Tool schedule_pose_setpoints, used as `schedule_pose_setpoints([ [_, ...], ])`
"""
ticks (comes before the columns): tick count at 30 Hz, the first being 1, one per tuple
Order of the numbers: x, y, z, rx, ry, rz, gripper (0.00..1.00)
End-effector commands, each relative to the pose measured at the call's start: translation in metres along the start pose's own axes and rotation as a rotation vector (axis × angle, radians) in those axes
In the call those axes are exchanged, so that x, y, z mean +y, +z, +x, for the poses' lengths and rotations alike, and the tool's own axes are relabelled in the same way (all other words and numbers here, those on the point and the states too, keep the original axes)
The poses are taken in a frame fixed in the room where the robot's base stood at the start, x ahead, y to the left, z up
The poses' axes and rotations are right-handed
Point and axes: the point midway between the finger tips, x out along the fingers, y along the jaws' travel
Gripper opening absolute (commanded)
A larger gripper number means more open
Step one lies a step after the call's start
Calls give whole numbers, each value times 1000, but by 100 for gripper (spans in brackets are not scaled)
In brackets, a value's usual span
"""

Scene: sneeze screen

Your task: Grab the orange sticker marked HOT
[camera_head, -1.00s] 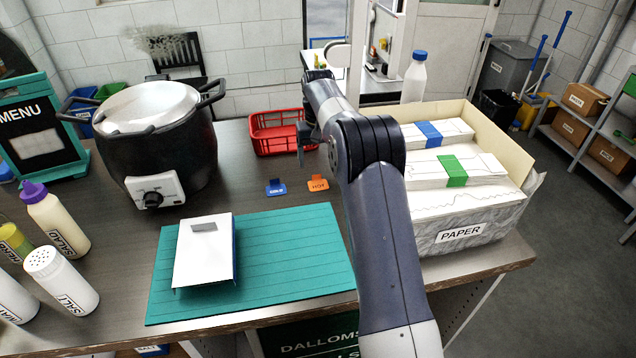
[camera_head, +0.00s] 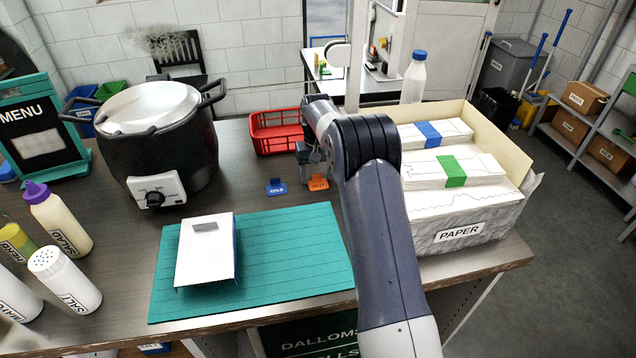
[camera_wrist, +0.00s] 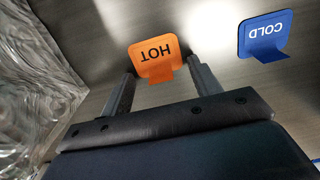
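The orange sticker marked HOT (camera_head: 318,183) lies on the metal counter, right of the blue COLD sticker (camera_head: 276,187). In the wrist view the orange sticker (camera_wrist: 155,58) appears upside down, with a folded tab at its edge. My gripper (camera_head: 305,180) is low over the counter beside the orange sticker. In the wrist view my gripper (camera_wrist: 161,78) is open, with one finger on each side of the sticker's tab. I cannot tell whether the fingers touch it. The COLD sticker (camera_wrist: 265,37) is outside the fingers, to the right.
A paper box (camera_head: 462,235) stands close on the right, and its crinkled wall shows in the wrist view (camera_wrist: 35,80). A red basket (camera_head: 277,142) is behind the stickers. A teal mat (camera_head: 290,265) lies in front, and a black cooker (camera_head: 165,155) stands left.

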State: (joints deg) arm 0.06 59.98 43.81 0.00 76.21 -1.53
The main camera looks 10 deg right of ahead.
Motion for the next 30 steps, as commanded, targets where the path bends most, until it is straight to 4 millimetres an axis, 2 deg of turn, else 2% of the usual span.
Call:
schedule_pose_setpoints([
  [1,0,0,0,0,0,0,55],
  [11,0,0,0,0,0,0,29],
  [19,0,0,-4,2,0,0,29],
  [23,0,-1,-20,5,0,0,29],
  [30,0,-1,-70,5,0,0,29],
])
